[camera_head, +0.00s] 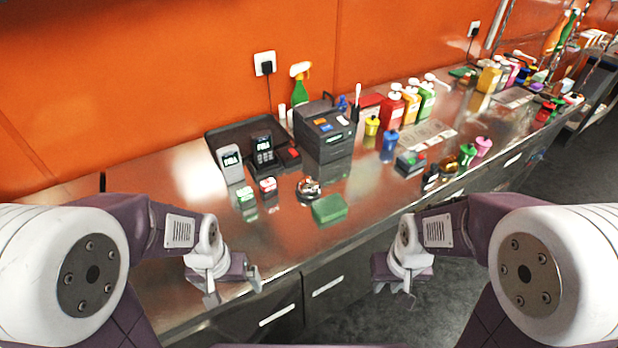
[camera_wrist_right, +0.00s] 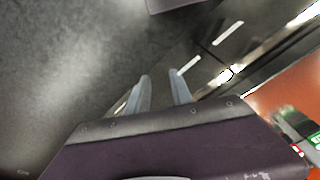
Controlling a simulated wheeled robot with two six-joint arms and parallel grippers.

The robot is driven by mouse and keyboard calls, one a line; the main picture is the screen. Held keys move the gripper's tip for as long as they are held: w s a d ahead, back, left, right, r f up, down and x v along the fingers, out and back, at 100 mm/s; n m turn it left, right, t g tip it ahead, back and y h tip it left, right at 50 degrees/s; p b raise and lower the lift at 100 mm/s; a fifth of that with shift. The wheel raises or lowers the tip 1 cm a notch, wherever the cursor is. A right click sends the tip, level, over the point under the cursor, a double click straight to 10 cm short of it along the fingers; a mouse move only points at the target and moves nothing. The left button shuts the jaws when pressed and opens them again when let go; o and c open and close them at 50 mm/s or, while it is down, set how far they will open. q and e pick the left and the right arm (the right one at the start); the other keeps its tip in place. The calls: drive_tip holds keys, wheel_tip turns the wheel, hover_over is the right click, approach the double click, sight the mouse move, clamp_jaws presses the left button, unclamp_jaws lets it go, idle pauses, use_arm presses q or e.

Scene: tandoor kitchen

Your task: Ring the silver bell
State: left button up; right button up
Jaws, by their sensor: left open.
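The silver bell (camera_head: 308,188) is a small round shiny thing on the steel counter, just behind a green block (camera_head: 329,208). Its fine detail is too small to tell. My left gripper (camera_head: 233,284) is open and empty over the front edge of the counter, in front of the bell and to its left. My right gripper (camera_head: 396,290) is open and empty beyond the counter's front edge, to the right of the bell. Its two fingers stand apart in the right wrist view (camera_wrist_right: 160,88), with grey floor and drawer fronts behind them.
Card readers (camera_head: 264,151) and a black printer-like box (camera_head: 324,134) stand behind the bell. Colourful bottles (camera_head: 392,108) and small containers (camera_head: 388,145) fill the counter to the right. The counter's front left (camera_head: 165,270) is bare. Drawers (camera_head: 328,287) lie below its edge.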

drive_tip(key=shift+a, duration=0.1)
clamp_jaws()
